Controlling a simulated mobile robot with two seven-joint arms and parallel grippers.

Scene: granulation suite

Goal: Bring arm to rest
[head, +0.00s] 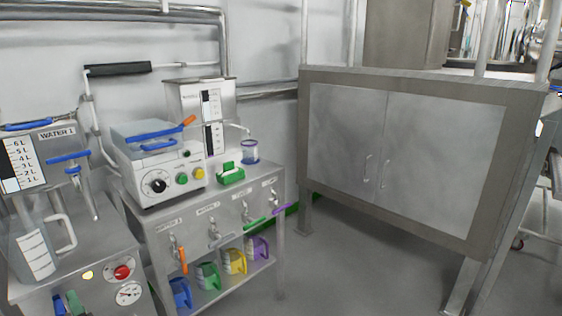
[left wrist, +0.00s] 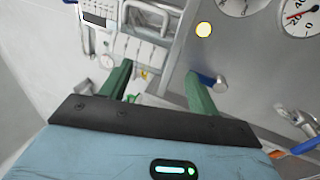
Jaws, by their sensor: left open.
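My left gripper (head: 67,303) shows at the lower left edge of the head view, where only its green fingertips come into the picture. In the left wrist view my left gripper (left wrist: 158,80) has its two green fingers standing wide apart, with nothing held between them. It is in front of the steel panel of the left cabinet (head: 108,245). A blue handle (left wrist: 208,78) shows close beside the right finger in the wrist view; I cannot tell whether they touch. The rest of the left arm is hidden in the head view. My right gripper is in neither view.
The cabinet carries a yellow light (head: 88,275), gauges (head: 129,293) and a clear jug (head: 36,252). Beside it, a steel bench (head: 240,213) holds a white machine (head: 165,180) and a green box (head: 230,175). A large steel cabinet (head: 400,150) stands right; the floor before it is clear.

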